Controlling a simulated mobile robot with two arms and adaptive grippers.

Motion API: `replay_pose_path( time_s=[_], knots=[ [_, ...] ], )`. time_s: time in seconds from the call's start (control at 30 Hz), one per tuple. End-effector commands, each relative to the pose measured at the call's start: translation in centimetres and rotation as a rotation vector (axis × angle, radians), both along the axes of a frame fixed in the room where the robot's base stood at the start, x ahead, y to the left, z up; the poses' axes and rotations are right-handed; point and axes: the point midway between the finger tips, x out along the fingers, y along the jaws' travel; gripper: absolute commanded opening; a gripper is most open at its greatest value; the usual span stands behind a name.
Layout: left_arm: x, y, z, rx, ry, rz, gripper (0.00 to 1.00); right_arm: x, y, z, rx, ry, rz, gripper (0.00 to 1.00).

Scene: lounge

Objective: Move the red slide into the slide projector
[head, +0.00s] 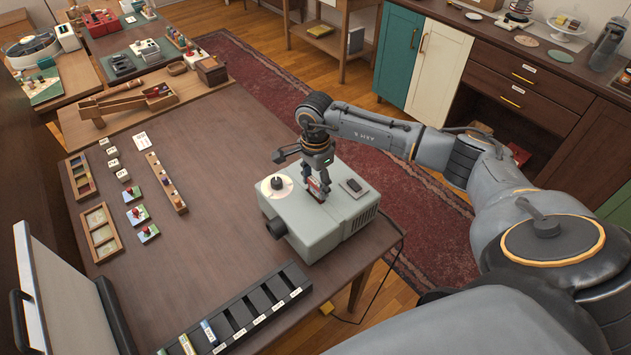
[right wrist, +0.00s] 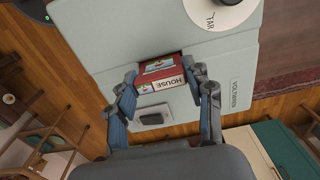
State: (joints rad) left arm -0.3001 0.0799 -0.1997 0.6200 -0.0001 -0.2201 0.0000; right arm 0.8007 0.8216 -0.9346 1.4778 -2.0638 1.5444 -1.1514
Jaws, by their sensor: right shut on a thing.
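The slide projector (head: 335,222) is a pale grey box on the table's right part, with a lens at its left front and a round white dial on top. My right gripper (head: 318,184) is over the middle of its top, pointing down and shut on the red slide (right wrist: 162,70). The slide has a white label reading HOUSE and a small picture. In the right wrist view the gripper's fingers (right wrist: 164,92) sit at its two sides. The slot is hidden, so I cannot tell how far the slide is in it. My left gripper is not in view.
A black slide rack (head: 240,320) with several compartments lies at the table's front. Wooden frames (head: 101,232), small picture blocks (head: 138,214) and a peg strip (head: 166,182) lie on the left. A pale screen (head: 62,300) stands at the lower left. The table's middle is clear.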

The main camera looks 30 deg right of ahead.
Motion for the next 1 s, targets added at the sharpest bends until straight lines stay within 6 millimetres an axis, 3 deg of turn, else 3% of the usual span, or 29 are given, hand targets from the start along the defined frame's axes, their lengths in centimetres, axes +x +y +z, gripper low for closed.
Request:
replay_pose_path(
  time_s=[1.0],
  knots=[
    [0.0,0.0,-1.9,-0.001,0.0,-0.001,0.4,0.0,0.0,-2.1,0.0,0.0,0.0,0.19]
  ],
)
